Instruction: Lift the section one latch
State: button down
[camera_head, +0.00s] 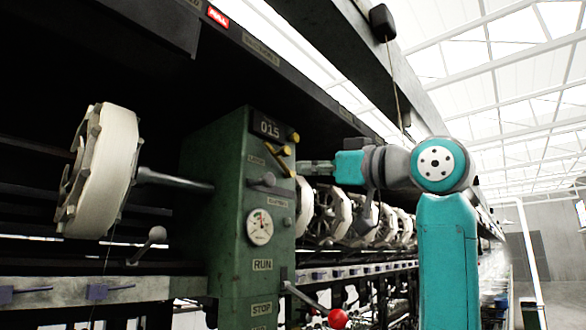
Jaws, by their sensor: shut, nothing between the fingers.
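A green control box (228,215) marked 015 stands mid-picture on the machine. A grey lever (268,183) sticks out of its front face between two small labels too small to read. I cannot tell which lever is the section one latch. My teal and grey arm rises at the right and bends left at its top.
A large white reel (105,170) sits on a shaft left of the box. Several more reels (335,215) line up behind my arm. A round gauge (260,227) is on the box. A red-knobbed lever (338,318) juts out low. An open aisle runs at the far right.

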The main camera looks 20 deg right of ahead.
jog(key=v, duration=1)
dwell(0.9)
